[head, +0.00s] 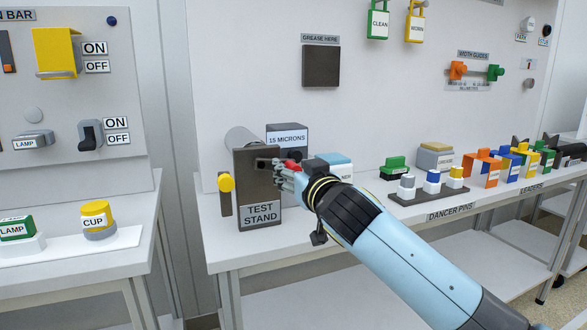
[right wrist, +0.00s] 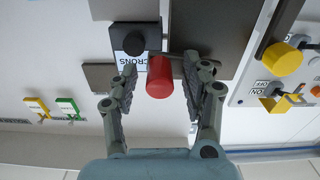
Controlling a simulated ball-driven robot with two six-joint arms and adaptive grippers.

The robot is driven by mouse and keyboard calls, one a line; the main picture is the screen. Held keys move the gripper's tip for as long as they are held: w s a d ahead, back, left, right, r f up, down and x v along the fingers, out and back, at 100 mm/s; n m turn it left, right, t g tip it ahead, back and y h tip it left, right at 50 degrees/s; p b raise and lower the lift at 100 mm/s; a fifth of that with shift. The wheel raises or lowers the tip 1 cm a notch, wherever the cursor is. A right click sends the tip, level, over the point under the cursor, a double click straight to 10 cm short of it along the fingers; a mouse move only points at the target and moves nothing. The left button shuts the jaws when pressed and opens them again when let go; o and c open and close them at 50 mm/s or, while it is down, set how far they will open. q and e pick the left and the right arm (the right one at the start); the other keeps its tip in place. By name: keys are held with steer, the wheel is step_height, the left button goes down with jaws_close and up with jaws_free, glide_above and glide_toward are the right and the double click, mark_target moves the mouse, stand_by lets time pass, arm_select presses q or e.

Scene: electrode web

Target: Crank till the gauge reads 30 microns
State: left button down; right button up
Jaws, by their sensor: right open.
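The dark test stand (head: 257,190) stands on the bench. The gauge (head: 287,137) behind it reads 15 MICRONS; part of its label also shows in the right wrist view (right wrist: 132,62). A red crank knob (head: 292,166) is at the stand's right side, partly covered by my right gripper (head: 285,173). In the right wrist view the red knob (right wrist: 160,78) lies between the two spread fingers of my right gripper (right wrist: 160,88), with visible gaps on both sides. My right gripper is open. My left gripper is not in view.
A yellow knob (head: 226,183) on a dark slotted plate is at the stand's left. A blue-topped block (head: 334,166) is just behind my right wrist. Dancer pins (head: 407,184) and leaders (head: 482,168) line the bench to the right.

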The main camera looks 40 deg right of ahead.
steer(key=shift+w, duration=0.2)
steer(key=shift+c, duration=0.3)
jaws_close()
